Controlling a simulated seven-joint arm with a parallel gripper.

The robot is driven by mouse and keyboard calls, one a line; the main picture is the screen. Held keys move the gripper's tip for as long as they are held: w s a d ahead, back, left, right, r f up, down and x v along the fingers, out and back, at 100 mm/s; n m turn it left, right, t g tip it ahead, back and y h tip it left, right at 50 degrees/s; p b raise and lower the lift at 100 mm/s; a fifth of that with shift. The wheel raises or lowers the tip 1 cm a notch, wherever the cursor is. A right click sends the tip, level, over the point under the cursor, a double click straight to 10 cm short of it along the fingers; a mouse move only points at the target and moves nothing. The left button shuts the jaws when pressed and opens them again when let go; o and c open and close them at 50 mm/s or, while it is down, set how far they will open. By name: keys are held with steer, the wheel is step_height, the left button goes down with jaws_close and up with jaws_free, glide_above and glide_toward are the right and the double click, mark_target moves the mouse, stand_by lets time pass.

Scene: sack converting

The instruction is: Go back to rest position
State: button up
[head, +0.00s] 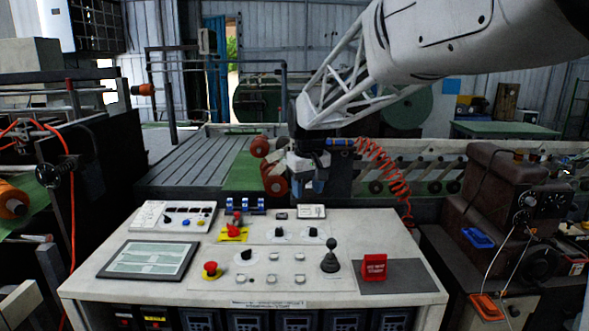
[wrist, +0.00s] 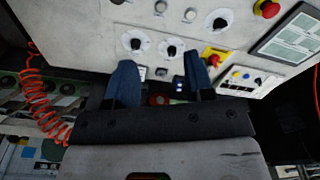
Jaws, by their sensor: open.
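My gripper (head: 307,180) hangs above the back edge of the control console (head: 90,285) in the head view, at the end of my white arm. In the wrist view my gripper (wrist: 160,82) shows two blue fingers set apart with nothing held between them. The fingers point toward the console's panel (wrist: 185,60). I cannot tell the exact height of the fingers over the panel.
The console carries a black joystick (head: 331,257), a red card holder (head: 374,267), a red emergency button (head: 211,269) and several knobs. An orange coiled hose (head: 385,170) hangs beside my gripper. A brown machine (head: 495,190) stands at the right.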

steer(key=s+d+f+m, duration=0.1)
steer(key=s+d+f, duration=0.2)
steer(key=s, duration=1)
steer(key=s+d+f+m+t, duration=0.1)
steer(key=s+d+f+m, duration=0.1)
steer(key=s+d, duration=0.5)
steer(key=s+d+f+m, duration=0.2)
steer(key=s+d, duration=0.3)
steer(key=s, duration=1.4)
steer(key=shift+f, duration=0.9)
